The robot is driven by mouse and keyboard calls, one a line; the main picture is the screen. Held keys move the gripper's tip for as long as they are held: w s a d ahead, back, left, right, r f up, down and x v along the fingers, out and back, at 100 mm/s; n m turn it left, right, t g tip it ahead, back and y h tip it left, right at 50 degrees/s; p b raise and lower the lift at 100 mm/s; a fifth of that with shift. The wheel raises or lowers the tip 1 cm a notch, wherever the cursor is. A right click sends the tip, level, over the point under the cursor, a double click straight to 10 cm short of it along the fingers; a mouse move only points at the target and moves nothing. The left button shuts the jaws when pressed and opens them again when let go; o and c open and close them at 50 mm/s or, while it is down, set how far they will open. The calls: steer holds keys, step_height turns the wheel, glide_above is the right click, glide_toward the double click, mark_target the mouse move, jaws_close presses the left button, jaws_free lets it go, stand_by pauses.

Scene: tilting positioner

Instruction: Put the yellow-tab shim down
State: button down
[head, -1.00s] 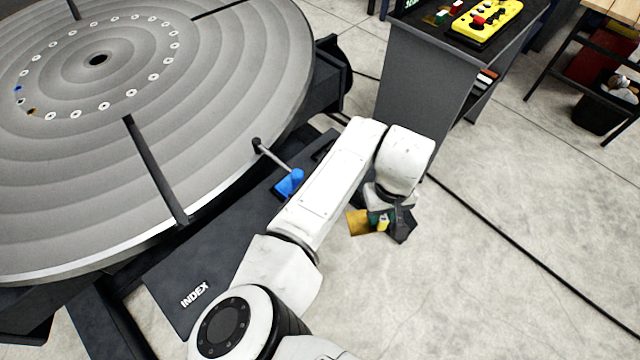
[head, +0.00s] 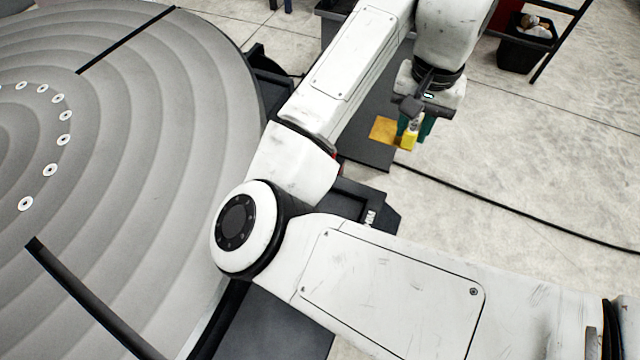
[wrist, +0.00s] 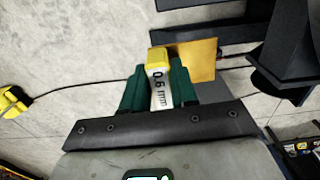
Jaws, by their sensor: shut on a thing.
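My gripper (head: 413,130) is shut on the yellow-tab shim. Its green fingers (wrist: 181,85) stand on either side of a white handle marked "0.6 mm" (wrist: 160,92). The yellow tab (wrist: 158,55) sticks out past the fingertips, and it also shows in the head view (head: 408,141). A flat brass-coloured plate (wrist: 202,60) lies beside the tab and looks joined to it; it also shows in the head view (head: 381,130). In the head view the shim appears in the air, in front of a dark grey panel (head: 376,158); I cannot tell its height.
The big grey turntable (head: 150,190) fills the left, with dark slots and a ring of holes. A black cable (head: 520,212) crosses the open floor at right. A black bin (head: 524,52) stands at the back. A yellow object (wrist: 12,101) shows at the wrist view's left edge.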

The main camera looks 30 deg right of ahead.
steer(key=shift+w+a, duration=0.15)
steer(key=shift+w, duration=0.05)
steer(key=s+a+f, duration=0.1)
steer(key=a+f, duration=0.1)
steer(key=a, duration=0.2)
steer(key=s+a+f, duration=0.1)
steer(key=a+f, duration=0.2)
steer(key=a, duration=0.1)
steer(key=s+a+f+p, duration=0.1)
steer(key=a+f, duration=0.2)
steer(key=a, duration=0.1)
steer(key=shift+a+f, duration=0.1)
steer(key=shift+f, duration=0.1)
steer(key=shift+s+a+f, duration=0.1)
steer(key=shift+a+f, duration=0.4)
steer(key=shift+f, duration=0.15)
steer(key=shift+d+f, duration=0.1)
steer(key=shift+f, duration=1.35)
steer(key=shift+f, duration=0.2)
steer(key=c, duration=0.9)
jaws_free()
